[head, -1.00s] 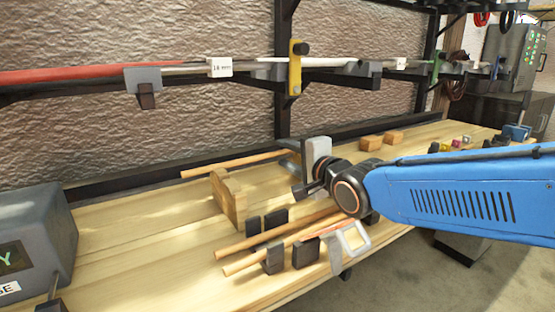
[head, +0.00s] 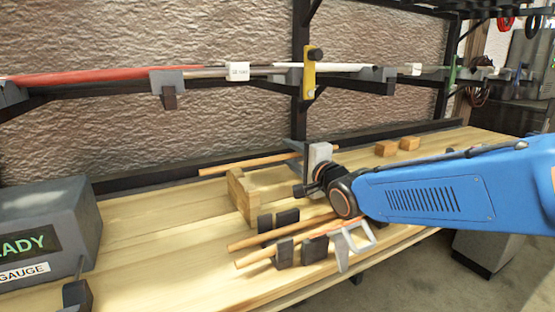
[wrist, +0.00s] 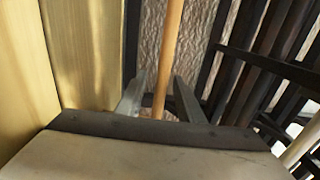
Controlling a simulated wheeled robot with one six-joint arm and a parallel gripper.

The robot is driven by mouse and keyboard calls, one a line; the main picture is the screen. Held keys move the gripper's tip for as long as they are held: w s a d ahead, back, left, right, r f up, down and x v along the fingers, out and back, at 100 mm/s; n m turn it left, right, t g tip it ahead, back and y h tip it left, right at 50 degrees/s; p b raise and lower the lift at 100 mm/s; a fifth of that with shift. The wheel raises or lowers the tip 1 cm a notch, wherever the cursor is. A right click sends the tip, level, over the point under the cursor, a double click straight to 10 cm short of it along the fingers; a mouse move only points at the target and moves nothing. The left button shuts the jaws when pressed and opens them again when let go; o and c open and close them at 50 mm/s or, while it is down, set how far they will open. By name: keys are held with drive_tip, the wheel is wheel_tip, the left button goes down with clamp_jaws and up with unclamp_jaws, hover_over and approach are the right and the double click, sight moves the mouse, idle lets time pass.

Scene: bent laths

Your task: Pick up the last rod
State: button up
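The light wooden rod (head: 250,160) in the head view slants along the back of the bench, at the top of a wooden block (head: 240,192). Whether it rests on the block or is just above it, I cannot tell. In the wrist view the rod (wrist: 172,45) runs between the two fingers of my gripper (wrist: 160,90), with a gap showing on the left side. The fingers look apart.
Two more rods (head: 245,242) lie in black holders (head: 284,252) at the bench front, near a grey-white frame (head: 345,250). A grey gauge box (head: 45,235) stands at left. Small wooden blocks (head: 386,148) sit behind my arm. A wall rack (head: 220,85) holds long bars.

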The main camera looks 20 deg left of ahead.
drive_tip(key=shift+x, duration=1.15)
drive_tip(key=shift+c, duration=0.7)
clamp_jaws()
drive_tip(key=shift+r, duration=0.15)
